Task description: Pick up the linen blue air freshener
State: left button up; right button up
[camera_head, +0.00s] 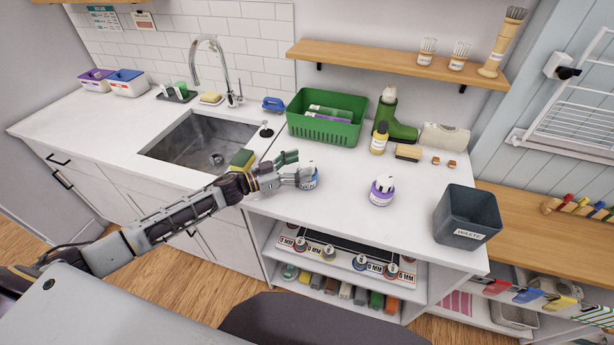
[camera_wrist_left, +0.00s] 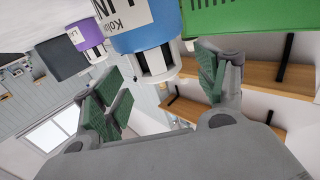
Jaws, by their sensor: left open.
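The linen blue air freshener (camera_head: 311,183) stands on the white counter, partly hidden behind my left gripper (camera_head: 297,168) in the head view. The left wrist view shows its blue body (camera_wrist_left: 146,38) with a white label and white top, upside down at the upper middle. My left gripper (camera_wrist_left: 160,92) is open there, with green-padded fingers on either side of the space below the blue body. I cannot tell if a finger touches it. A similar purple air freshener (camera_head: 381,193) stands to the right, and it also shows in the wrist view (camera_wrist_left: 85,34). My right gripper is not seen.
A sponge (camera_head: 243,159) sits near the sink. A dark waste bin (camera_head: 467,216) stands at the right. Counter around the purple freshener is clear.

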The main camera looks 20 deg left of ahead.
pick_arm(q)
jog(key=shift+x, duration=1.4)
jog(key=shift+c, duration=0.3)
jog(key=c, duration=1.4)
